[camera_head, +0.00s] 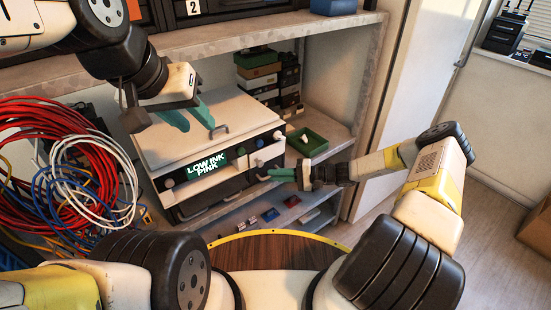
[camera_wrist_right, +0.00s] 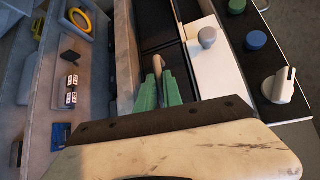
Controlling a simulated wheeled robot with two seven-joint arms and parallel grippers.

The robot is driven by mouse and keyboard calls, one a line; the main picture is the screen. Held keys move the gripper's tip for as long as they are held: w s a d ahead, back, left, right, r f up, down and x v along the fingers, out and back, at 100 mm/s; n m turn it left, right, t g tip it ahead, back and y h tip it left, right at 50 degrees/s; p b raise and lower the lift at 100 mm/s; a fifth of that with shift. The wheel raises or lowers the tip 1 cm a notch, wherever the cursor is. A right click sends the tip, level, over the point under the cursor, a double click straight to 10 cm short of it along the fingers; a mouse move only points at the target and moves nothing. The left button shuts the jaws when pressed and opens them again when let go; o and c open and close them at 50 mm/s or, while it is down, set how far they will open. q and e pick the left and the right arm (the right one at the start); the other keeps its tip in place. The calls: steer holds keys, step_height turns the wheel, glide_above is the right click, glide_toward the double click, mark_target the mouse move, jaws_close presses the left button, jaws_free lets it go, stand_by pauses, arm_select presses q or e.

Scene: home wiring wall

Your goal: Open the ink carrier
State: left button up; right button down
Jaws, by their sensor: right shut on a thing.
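The printer (camera_head: 215,140) is a white box on the shelf with a closed lid and a lit display (camera_head: 207,164) reading "LOW INK PINK". My right gripper (camera_head: 283,173) is at the lower right of its dark front. In the right wrist view its green fingers (camera_wrist_right: 159,92) are shut on a pale handle (camera_wrist_right: 158,64) on a dark front panel. Whether that panel stands out from the body I cannot tell.
Red, white and blue cable coils (camera_head: 75,165) hang at the left. A green tray (camera_head: 306,142) stands right of the printer. Small red and blue parts (camera_head: 271,214) lie on the lower shelf. Knobs and a white dial (camera_wrist_right: 280,86) sit near the right gripper.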

steer(key=shift+d, duration=0.15)
steer(key=s+d, duration=1.3)
steer(key=s, duration=0.5)
steer(key=shift+s, duration=0.2)
steer(key=shift+d, duration=0.1)
steer(key=c, duration=1.5)
jaws_free()
steer(key=shift+d, duration=0.1)
steer(key=d, duration=0.5)
steer(key=s+d+r, duration=0.1)
steer(key=d, duration=0.1)
steer(key=shift+d, duration=0.25)
